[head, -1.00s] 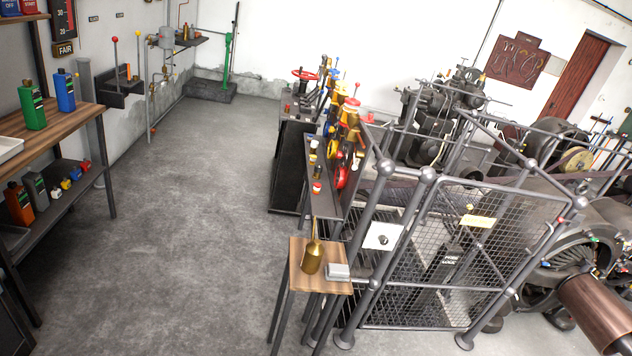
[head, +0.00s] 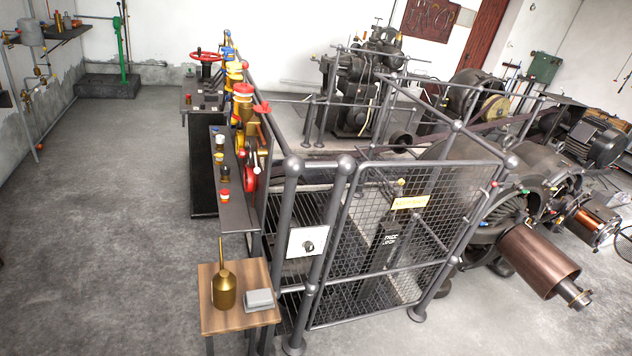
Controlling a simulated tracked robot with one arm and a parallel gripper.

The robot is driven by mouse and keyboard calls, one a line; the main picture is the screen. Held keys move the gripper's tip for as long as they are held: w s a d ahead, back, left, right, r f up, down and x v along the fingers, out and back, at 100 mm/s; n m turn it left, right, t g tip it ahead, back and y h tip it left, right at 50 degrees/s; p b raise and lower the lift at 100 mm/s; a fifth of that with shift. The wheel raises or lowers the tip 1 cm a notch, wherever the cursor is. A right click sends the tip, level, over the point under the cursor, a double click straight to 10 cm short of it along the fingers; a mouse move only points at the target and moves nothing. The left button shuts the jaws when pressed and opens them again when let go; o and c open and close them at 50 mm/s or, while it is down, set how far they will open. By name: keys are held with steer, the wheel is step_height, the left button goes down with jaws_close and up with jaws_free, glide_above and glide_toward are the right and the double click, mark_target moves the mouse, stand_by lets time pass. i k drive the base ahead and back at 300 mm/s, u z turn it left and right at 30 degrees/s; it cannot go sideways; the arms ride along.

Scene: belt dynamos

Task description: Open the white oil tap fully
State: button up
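A row of coloured taps and brass oil cups (head: 240,98) stands along the narrow black shelf (head: 236,213) beside the railing, left of centre. Blue, yellow and red parts show in this row. A small whitish piece (head: 257,168) shows beside a red round part (head: 248,182). I cannot tell whether it is the white oil tap or how far it is open. My gripper is not in view.
A small wooden table (head: 208,318) with a brass oil can (head: 224,288) and a grey box (head: 260,300) stands in front. A mesh gate (head: 400,270) and railings close off the machines at right. The grey floor (head: 110,220) at left is clear.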

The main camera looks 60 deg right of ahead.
mark_target(257, 170)
steer(key=z, duration=1.1)
steer(key=k, duration=0.75)
steer(key=z, duration=0.1)
steer(key=i, duration=0.8)
steer(key=u, duration=0.05)
